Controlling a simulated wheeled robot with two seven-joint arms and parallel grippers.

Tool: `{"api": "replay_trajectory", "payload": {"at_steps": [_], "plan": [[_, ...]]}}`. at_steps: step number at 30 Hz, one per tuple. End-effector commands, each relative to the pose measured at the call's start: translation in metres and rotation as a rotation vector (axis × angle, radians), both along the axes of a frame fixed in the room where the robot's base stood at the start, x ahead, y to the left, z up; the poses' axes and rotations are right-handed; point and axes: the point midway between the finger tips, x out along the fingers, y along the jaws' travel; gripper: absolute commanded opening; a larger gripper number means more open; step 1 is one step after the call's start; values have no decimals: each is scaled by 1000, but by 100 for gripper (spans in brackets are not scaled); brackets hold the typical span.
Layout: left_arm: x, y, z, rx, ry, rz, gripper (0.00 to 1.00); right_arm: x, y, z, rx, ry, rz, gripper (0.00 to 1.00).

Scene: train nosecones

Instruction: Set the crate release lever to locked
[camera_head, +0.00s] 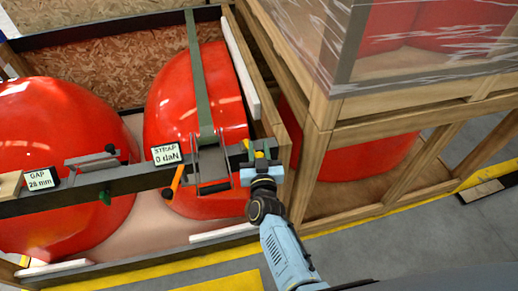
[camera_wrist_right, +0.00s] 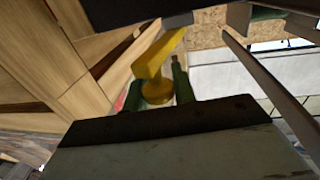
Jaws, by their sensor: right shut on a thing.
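The crate release lever is yellow (camera_head: 260,154) and sits at the right end of the dark front rail of the open crate (camera_head: 262,107). My right gripper (camera_head: 261,166) comes up from below and is shut on the lever, hiding part of it. I cannot read any lock marking. My left gripper is not in view.
Red nosecones (camera_head: 195,90) lie in the open crate under a green strap (camera_head: 196,70). A ratchet (camera_head: 212,165) and a "STRAP 0 daN" sign (camera_head: 166,153) sit just left of my gripper; a "GAP 28 mm" sign (camera_head: 41,179) is further left. A wooden-framed crate (camera_head: 318,130) stands close on the right.

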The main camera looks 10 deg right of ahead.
Motion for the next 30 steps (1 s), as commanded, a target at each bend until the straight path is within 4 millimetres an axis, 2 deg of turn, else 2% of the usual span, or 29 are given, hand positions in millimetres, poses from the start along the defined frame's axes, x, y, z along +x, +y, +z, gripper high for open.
{"api": "replay_trajectory", "payload": {"at_steps": [1, 2, 7, 15, 19, 23, 30], "plan": [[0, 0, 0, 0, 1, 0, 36, -1, 1, -1, 0, 3, 2, 0], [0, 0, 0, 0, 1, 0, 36, -1, 1, -1, 0, 3, 2, 28], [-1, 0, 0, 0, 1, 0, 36, 0, 0, -1, 0, 2, 2, 48], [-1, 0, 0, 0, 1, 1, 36, -1, 0, 0, 0, 1, 1, 48], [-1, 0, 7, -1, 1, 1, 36, -10, 0, 1, -1, 2, 0, 48], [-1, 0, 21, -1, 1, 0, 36, -31, 2, 3, -2, 4, 1, 48], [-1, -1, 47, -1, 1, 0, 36, -87, 7, 3, 0, 5, 2, 48]]}}
